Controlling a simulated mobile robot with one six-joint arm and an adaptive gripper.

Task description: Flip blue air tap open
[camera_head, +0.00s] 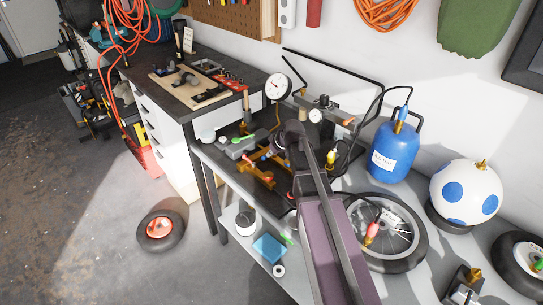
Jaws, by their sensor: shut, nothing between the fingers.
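A brass manifold (257,168) with small coloured taps sits on the grey bench, left of my arm. A red tap end (268,180) and a green one show on it; I cannot clearly make out a blue tap there. A blue air tank (393,152) stands on the right, with a brass fitting (400,123) and a small blue piece on top. My arm reaches up from the bottom centre. My gripper (277,149) is at its dark far end, beside the manifold, shut and empty. The arm hides part of the bench behind it, and the fingertips are small and unclear.
A round gauge (277,87) stands behind the manifold, with black hoses to its right. A spoked wheel (388,236) and a white ball with blue spots (466,192) are on the right. A lower shelf holds a blue box (269,248). A tyre (161,230) lies on the floor.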

